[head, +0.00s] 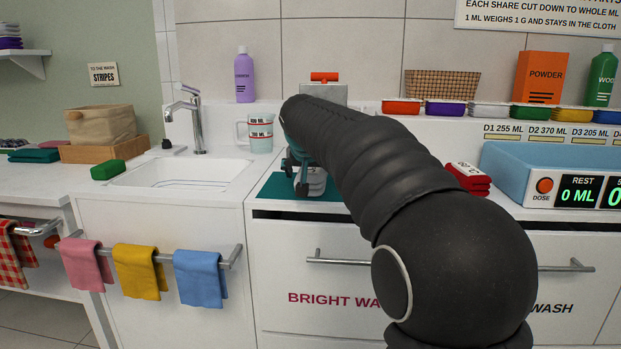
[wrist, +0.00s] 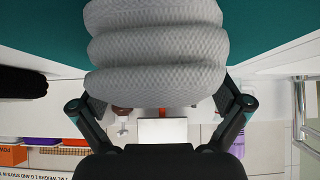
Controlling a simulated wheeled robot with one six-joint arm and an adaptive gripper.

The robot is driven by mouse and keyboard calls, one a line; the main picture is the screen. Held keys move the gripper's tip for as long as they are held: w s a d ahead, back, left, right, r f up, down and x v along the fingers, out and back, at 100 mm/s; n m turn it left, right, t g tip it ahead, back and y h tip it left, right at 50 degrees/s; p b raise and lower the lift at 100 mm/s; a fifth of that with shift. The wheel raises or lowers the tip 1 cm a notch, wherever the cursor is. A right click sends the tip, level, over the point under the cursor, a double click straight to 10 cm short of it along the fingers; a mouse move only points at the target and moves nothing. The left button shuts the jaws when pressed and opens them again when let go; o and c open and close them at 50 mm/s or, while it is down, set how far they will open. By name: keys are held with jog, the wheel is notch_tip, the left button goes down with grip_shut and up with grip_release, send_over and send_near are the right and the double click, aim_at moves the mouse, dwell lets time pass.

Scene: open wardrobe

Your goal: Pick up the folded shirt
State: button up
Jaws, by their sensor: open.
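The folded shirt looks to be a light grey, layered bundle (head: 318,184) on the teal mat (head: 265,188) on the counter. It fills the top middle of the wrist view (wrist: 155,45), with the teal mat (wrist: 40,25) around it. My gripper (head: 298,172) is at the bundle, partly hidden by my dark arm in the head view. In the wrist view my gripper (wrist: 162,100) is open, with one finger on each side of the bundle's near edge. I cannot tell whether the fingers touch the cloth.
A folded red stack (head: 468,179) lies right of the mat, near a pale blue dosing unit (head: 510,158). A measuring jug (head: 260,132) stands behind the mat. The sink (head: 185,174) and faucet (head: 195,115) are to the left. Pink, yellow and blue cloths hang on a front rail (head: 235,254).

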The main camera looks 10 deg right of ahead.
jog(key=c, duration=1.2)
jog(key=shift+r, duration=0.15)
